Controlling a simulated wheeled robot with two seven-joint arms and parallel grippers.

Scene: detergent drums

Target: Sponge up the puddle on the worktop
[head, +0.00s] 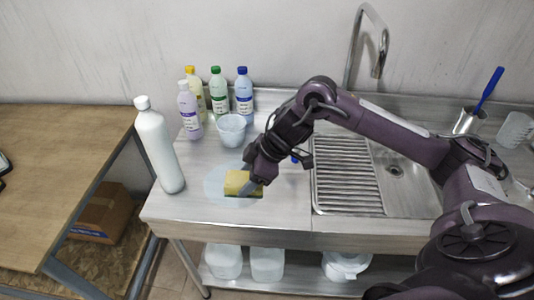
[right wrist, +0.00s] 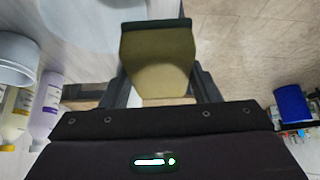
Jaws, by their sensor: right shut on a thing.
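A yellow sponge (head: 236,182) with a dark green underside is at the worktop in the head view, over the pale blue puddle (head: 214,186). The puddle shows to the left of the sponge and around it. My right gripper (head: 254,186) is shut on the sponge. In the right wrist view the sponge (right wrist: 158,62) sits between the two fingers of the gripper (right wrist: 160,88). I cannot tell whether its underside touches the surface. The worktop (head: 270,212) is grey metal. My left gripper is not in view.
A tall white bottle (head: 158,150) stands left of the puddle. Several capped bottles (head: 218,92) and a translucent tub (head: 231,131) stand behind it. A sink with ridged drainer (head: 345,178) and tap (head: 378,45) lies to the right. The worktop's front strip is clear.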

